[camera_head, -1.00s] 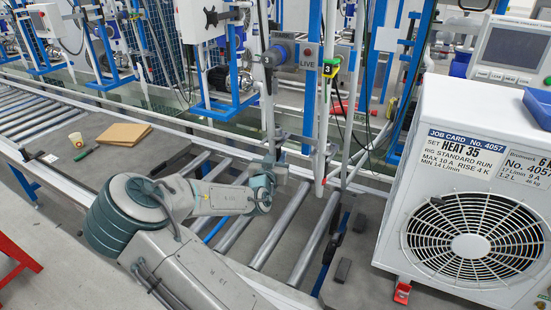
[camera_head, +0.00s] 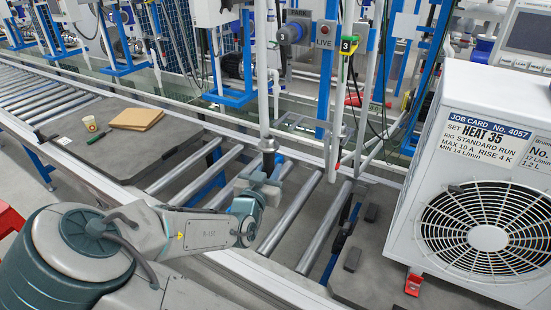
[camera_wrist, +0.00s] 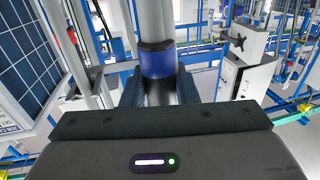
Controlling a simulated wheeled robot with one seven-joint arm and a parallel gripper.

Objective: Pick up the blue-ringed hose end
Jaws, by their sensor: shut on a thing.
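A grey hose (camera_head: 264,85) hangs down over the roller conveyor in the head view. Its lower end is at my gripper (camera_head: 267,172). In the wrist view the hose end carries a blue ring (camera_wrist: 158,62) with dark bands above and below it. My gripper (camera_wrist: 160,97) is shut on the hose end just below the ring, a dark finger on each side. The lowest tip of the hose end is hidden by my gripper's body in the wrist view. In the head view the ring is too small and covered to make out surely.
A white unit with a fan and job card (camera_head: 485,190) stands at the right. Bare rollers (camera_head: 290,212) lie beside my gripper.

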